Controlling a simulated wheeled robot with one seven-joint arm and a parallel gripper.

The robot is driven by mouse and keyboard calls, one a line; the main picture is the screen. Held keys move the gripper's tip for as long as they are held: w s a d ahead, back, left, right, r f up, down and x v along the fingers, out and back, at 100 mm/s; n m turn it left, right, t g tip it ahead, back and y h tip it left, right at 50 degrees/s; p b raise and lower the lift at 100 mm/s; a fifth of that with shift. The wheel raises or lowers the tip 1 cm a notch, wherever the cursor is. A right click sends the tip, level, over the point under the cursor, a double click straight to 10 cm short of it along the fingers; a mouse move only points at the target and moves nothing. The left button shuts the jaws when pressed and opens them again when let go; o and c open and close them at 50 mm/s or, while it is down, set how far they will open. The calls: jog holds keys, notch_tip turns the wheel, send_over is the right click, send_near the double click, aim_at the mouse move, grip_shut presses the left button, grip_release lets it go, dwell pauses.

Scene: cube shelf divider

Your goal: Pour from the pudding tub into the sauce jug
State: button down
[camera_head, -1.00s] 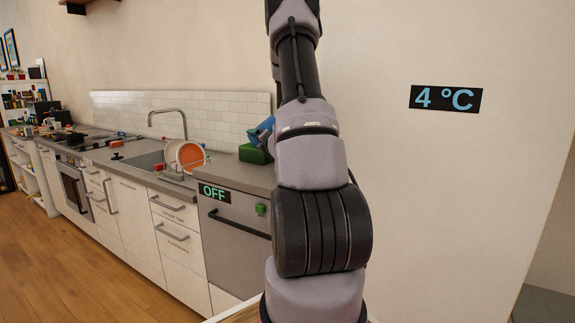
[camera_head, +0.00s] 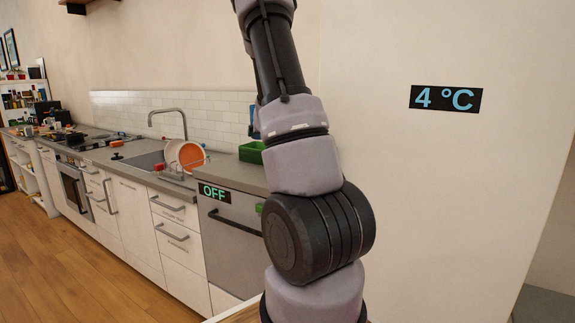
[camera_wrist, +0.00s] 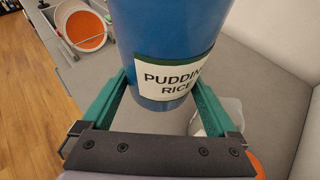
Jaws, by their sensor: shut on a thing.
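The pudding tub (camera_wrist: 170,40) is blue with a white label reading "PUDDIN… RICE". It is held between the two green fingers of my gripper (camera_wrist: 160,92) in the wrist view, and its top runs out of the frame. In the head view only a thin blue piece of the tub (camera_head: 254,122) shows beside my arm, above the counter; my gripper is hidden there. A pale, see-through object (camera_wrist: 232,116) stands partly behind the right finger in the wrist view. I cannot tell whether it is the sauce jug, which I cannot make out elsewhere.
A green container (camera_head: 251,153) stands on the counter (camera_head: 228,174), partly behind my arm. To its left are an orange-and-white dish (camera_head: 189,156) in a rack and a sink (camera_head: 146,161) with a tap. An orange edge (camera_wrist: 256,162) shows low right in the wrist view.

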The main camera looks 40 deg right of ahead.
jog(key=w+a+r, duration=0.3)
jog(key=a+r, duration=0.1)
jog(key=a, duration=0.1)
dwell(0.4)
jog(key=shift+a, duration=0.15)
jog(key=s+a+f+n+y, duration=0.3)
jog(key=a+f+n+y, duration=0.1)
jog(key=a, duration=0.6)
jog(key=s+a+f+n+y, duration=0.3)
jog(key=s+a+f+y, duration=0.1)
jog(key=a, duration=0.7)
notch_tip(320, 180, down, 2)
jog(key=shift+s+a+n+y, duration=0.2)
jog(key=shift+a+n+y, duration=0.1)
jog(key=shift+n+y, duration=0.15)
dwell(0.5)
